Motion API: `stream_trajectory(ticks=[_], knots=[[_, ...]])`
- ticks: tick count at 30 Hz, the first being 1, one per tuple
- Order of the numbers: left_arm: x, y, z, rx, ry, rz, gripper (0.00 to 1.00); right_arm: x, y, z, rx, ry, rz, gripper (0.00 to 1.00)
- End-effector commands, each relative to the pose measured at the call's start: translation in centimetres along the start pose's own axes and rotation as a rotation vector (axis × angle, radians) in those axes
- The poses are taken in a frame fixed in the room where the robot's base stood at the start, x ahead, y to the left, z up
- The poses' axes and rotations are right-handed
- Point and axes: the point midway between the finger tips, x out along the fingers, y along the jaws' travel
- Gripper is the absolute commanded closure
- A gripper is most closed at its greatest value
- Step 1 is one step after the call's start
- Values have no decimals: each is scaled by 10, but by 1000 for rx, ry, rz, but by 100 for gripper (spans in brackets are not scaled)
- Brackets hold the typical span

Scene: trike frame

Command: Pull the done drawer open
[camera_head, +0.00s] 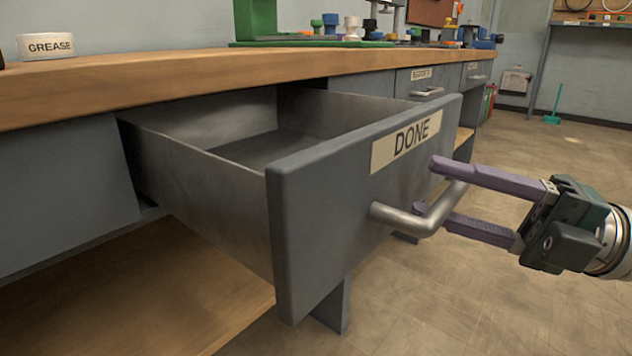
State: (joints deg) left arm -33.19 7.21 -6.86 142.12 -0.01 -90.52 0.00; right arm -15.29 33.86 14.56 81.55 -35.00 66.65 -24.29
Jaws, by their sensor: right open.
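The done drawer (350,200) is a grey metal drawer with a label reading DONE on its front. It stands pulled well out from under the wooden bench, and its visible inside is empty. Its metal bar handle (421,218) sticks out below the label. My right gripper (430,186) comes in from the right with two purple fingers. The fingers are apart, one above and one below the handle bar, with their tips near the drawer front. I cannot tell whether either finger touches the bar. My left gripper is not in view.
The wooden bench top (190,80) runs above the drawer, with a GREASE container (46,46) at left and several small coloured parts at the back. A lower wooden shelf (140,290) lies beneath. More closed drawers (425,82) sit farther along. The tiled floor at right is mostly clear.

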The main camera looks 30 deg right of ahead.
Motion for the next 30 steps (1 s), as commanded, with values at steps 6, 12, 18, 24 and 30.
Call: stream_trajectory(ticks=[6,12,18,24,30], knots=[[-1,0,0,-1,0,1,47,-21,-1,0,2,-3,-5,50],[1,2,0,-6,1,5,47,-63,-2,0,2,-3,-6,50],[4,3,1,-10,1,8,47,-92,-1,0,1,-1,-3,50],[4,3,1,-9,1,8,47,-100,0,0,0,-1,0,50],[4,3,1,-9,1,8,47,-99,0,0,0,0,0,50]])
